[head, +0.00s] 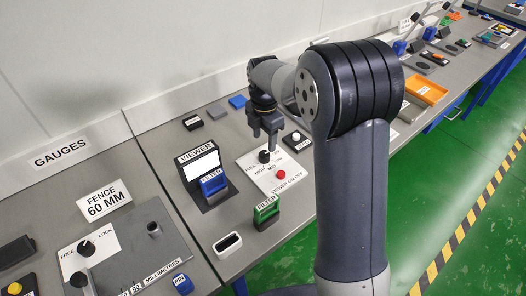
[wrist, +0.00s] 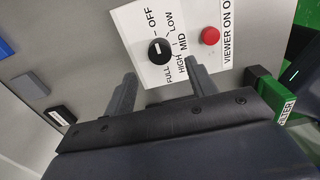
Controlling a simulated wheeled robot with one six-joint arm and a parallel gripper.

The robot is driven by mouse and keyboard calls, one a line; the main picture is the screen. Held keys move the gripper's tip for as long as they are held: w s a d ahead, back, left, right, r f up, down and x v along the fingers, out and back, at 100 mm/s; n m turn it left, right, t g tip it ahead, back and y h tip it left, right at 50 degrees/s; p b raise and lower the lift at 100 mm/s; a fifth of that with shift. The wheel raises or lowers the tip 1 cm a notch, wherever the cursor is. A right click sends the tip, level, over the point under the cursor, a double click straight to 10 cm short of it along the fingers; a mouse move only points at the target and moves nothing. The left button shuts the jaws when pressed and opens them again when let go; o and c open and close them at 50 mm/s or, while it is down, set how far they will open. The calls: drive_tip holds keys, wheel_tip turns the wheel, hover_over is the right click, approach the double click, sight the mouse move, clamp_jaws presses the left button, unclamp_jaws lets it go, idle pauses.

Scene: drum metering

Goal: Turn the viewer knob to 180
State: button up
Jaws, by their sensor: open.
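The viewer knob (head: 264,156) is a round black knob on a white panel (head: 285,186) printed OFF, LOW, MID, HIGH and FULL. In the wrist view the knob (wrist: 159,51) carries a short white mark on its top; I cannot tell for sure which label it points to. My gripper (head: 265,140) points down close to the knob. In the wrist view my gripper (wrist: 161,68) is open, with its two fingers apart and the knob between and just beyond their tips. I see no contact with it.
A red button (wrist: 210,36) sits on the same panel, labelled VIEWER ON OFF. The viewer (head: 201,163) with a blue filter (head: 214,184) stands to the left. A green filter block (head: 266,213) stands in front. Small blocks (head: 216,111) lie behind.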

sight(264, 154)
wheel_tip(264, 154, down, 7)
drive_tip(key=shift+r, duration=0.2)
drive_tip(key=c, duration=1)
